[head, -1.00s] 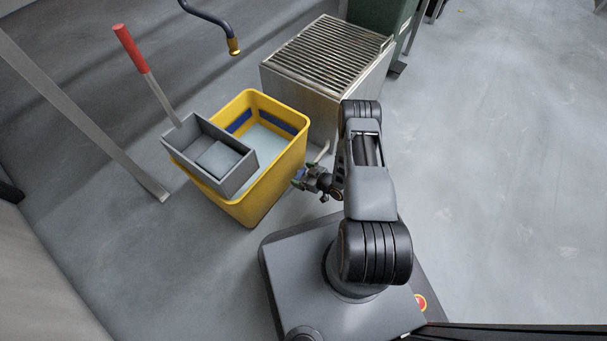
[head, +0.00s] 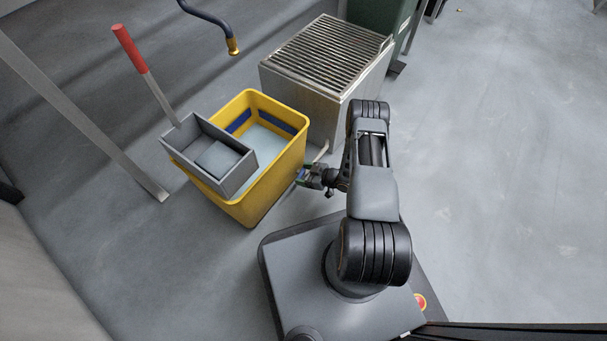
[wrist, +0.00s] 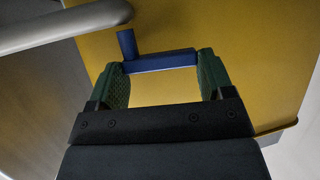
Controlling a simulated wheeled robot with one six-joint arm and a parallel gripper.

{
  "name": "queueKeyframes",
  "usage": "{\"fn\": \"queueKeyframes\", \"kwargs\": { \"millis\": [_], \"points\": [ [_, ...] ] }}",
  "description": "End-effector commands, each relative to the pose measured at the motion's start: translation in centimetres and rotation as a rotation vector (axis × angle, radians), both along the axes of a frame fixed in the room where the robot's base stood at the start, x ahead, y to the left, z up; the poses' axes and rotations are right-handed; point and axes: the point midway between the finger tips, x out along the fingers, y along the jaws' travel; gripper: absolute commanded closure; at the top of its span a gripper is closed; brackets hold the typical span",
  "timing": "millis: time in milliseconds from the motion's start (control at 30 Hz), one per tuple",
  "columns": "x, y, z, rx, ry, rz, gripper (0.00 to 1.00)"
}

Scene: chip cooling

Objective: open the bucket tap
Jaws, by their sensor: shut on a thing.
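The yellow bucket (head: 262,190) stands on the floor left of my arm, with pale liquid in it. Its tap shows in the wrist view as a blue lever bar (wrist: 165,61) and a short blue stem (wrist: 127,44) against the yellow wall (wrist: 240,35). My gripper (wrist: 157,64) is shut on the blue tap lever, with a green pad at each end of the bar. In the head view my gripper (head: 303,177) is low beside the bucket's right side, and the tap is too small or hidden to make out there.
A grey wringer box (head: 240,175) with a red-handled mop (head: 130,48) sits on the bucket's left rim. A metal cabinet with a slatted top (head: 325,55) stands behind. A pale pipe (wrist: 65,24) passes close by the tap. Open floor lies to the right.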

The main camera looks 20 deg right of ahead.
Motion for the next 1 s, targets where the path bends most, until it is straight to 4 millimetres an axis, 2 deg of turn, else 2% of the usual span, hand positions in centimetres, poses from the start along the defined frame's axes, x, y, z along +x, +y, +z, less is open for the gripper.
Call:
{"fn": "queueKeyframes", "kwargs": {
  "millis": [700, 1000],
  "points": [
    [0.5, -2.1, -0.1, -0.003, 0.0, 0.667, 0.49],
    [0.8, -2.5, -0.1, -0.003, 0.001, 0.886, 0.49]
  ]
}}
